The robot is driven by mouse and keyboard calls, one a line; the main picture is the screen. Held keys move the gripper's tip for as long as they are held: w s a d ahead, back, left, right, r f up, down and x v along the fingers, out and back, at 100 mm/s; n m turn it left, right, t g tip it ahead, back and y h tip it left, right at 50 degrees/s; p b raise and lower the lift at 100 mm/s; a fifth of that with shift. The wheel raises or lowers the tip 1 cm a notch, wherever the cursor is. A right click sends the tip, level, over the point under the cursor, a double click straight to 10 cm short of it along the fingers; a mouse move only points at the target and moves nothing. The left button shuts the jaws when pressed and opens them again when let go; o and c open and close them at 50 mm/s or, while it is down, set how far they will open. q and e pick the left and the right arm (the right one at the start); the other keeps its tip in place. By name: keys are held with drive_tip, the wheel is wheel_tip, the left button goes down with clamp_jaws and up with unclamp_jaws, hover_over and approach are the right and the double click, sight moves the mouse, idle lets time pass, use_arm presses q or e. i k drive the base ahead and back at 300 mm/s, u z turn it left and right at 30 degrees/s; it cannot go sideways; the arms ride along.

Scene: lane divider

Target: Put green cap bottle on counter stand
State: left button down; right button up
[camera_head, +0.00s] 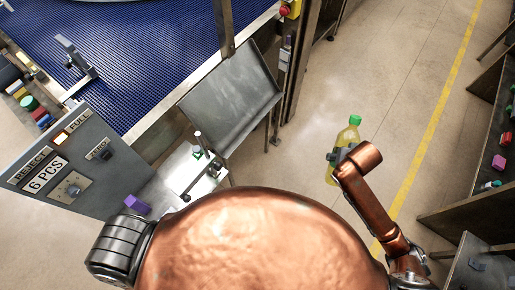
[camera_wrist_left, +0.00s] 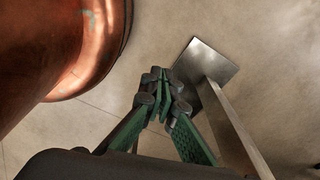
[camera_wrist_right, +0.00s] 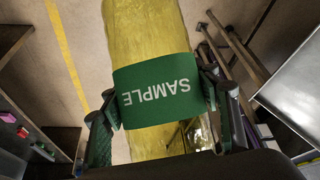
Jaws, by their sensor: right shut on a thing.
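The bottle (camera_head: 346,138) has a green cap and yellow contents. It is upright in the head view, off the floor, right of the metal chute. My right gripper (camera_head: 340,157) is shut on its body. In the right wrist view, the bottle (camera_wrist_right: 148,35) shows a green SAMPLE label between the fingers (camera_wrist_right: 165,100). A counter panel (camera_head: 35,190) reading 6 PCS stands at left. Beside it is a pale platform (camera_head: 207,185) with a rod, which may be the counter stand. My left gripper (camera_wrist_left: 163,85) shows only in the left wrist view, fingertips together and empty.
A tilted metal chute (camera_head: 235,95) stands beyond the pale platform, by a blue conveyor (camera_head: 140,45). A purple block (camera_head: 136,204) is near the panel. Dark shelves (camera_head: 470,215) are at right. Open floor (camera_head: 390,80) lies between. A metal post foot (camera_wrist_left: 200,55) is near my left gripper.

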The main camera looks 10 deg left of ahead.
sight(167, 181)
drive_tip(key=z, duration=0.75)
drive_tip(key=k, duration=1.95)
drive_tip(key=u, duration=2.15)
drive_tip(key=i, duration=0.6)
drive_tip(key=u, duration=0.05)
